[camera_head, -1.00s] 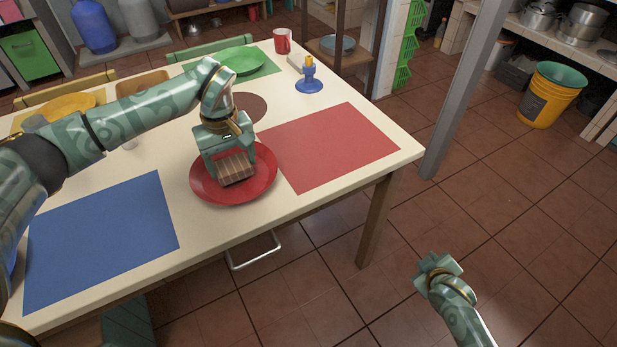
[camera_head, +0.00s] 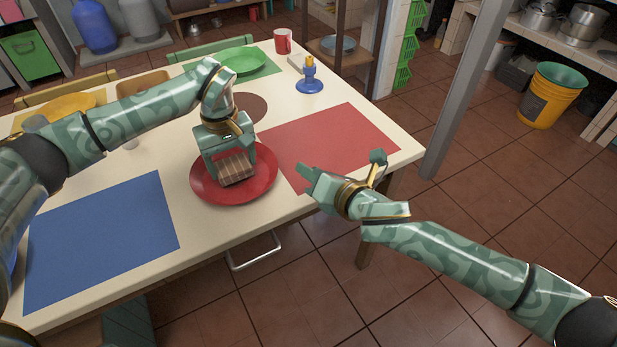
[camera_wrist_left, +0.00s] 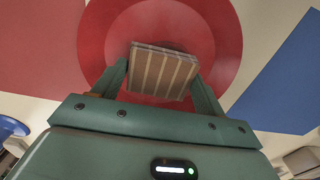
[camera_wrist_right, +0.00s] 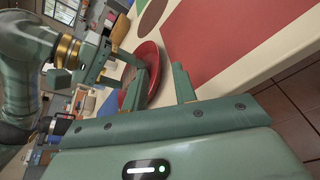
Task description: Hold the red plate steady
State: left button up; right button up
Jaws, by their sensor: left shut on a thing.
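The red plate (camera_head: 208,187) lies on the cream table between the blue and red mats. My left gripper (camera_head: 234,160) is over it, shut on a brown striped block (camera_head: 238,172). In the left wrist view the block (camera_wrist_left: 165,72) sits between the two fingers, in front of the plate (camera_wrist_left: 222,30). I cannot tell whether the block touches the plate. My right gripper (camera_head: 342,168) is open and empty near the table's front edge, right of the plate and apart from it. The right wrist view shows the plate (camera_wrist_right: 150,60) partly hidden behind a finger.
A red mat (camera_head: 335,145) and a blue mat (camera_head: 105,235) lie on either side of the plate. A blue bottle-like item (camera_head: 309,80), a red mug (camera_head: 283,41), a green plate (camera_head: 240,60) and a yellow plate (camera_head: 68,105) stand farther back.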

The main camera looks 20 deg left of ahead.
jog(key=shift+s+a+f+n, duration=0.3)
jog(key=shift+s+n, duration=0.1)
jog(key=shift+s, duration=0.2)
jog(key=shift+a+f+g, duration=0.1)
jog(key=shift+a+g, duration=0.15)
jog(key=shift+g, duration=0.05)
jog(key=x, duration=1.1)
jog(key=shift+w+a, duration=0.1)
jog(key=shift+w, duration=0.05)
grip_shut()
jog(key=shift+f, duration=0.1)
dwell(0.6)
